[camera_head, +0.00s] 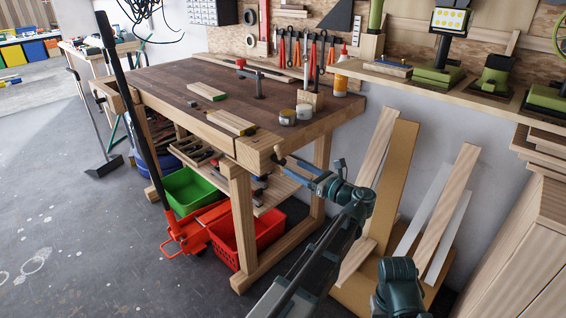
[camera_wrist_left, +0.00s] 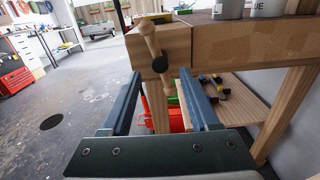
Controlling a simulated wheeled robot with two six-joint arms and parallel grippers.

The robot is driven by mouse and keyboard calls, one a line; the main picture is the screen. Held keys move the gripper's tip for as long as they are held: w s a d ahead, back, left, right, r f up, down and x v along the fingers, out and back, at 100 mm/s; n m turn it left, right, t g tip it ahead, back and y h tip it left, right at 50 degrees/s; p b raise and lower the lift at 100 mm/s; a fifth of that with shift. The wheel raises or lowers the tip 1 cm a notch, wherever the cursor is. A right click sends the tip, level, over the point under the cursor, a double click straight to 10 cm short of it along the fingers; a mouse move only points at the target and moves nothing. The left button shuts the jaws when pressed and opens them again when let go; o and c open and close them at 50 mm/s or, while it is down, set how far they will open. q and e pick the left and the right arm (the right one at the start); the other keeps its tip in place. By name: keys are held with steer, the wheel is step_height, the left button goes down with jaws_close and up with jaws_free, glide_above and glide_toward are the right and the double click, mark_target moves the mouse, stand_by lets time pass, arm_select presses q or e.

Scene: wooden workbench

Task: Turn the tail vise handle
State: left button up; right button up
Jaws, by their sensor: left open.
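The tail vise handle (camera_wrist_left: 152,45) is a light wooden bar with rounded ends, through a dark round hub (camera_wrist_left: 160,65) on the bench's end face. It stands nearly upright, its top tilted left in the left wrist view. The vise's wooden jaw block (camera_head: 262,148) is at the bench's near right corner. My left gripper (camera_wrist_left: 160,77) is open, its two fingers on either side of the handle's lower part in that view. I cannot tell whether they touch it. In the head view the left gripper (camera_head: 292,168) is close to the bench end. My right gripper is not in view.
On the workbench top (camera_head: 180,80) are wooden pieces (camera_head: 230,122) and tins (camera_head: 288,117). Below are a green bin (camera_head: 188,190) and a red crate (camera_head: 265,228). Planks (camera_head: 390,185) lean on the wall to the right. Floor at the left is open.

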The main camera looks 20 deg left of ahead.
mark_target(284, 162)
arm_select(q)
steer(key=x, duration=0.6)
steer(key=shift+w+a, duration=0.15)
steer(key=shift+a, duration=0.1)
jaws_close()
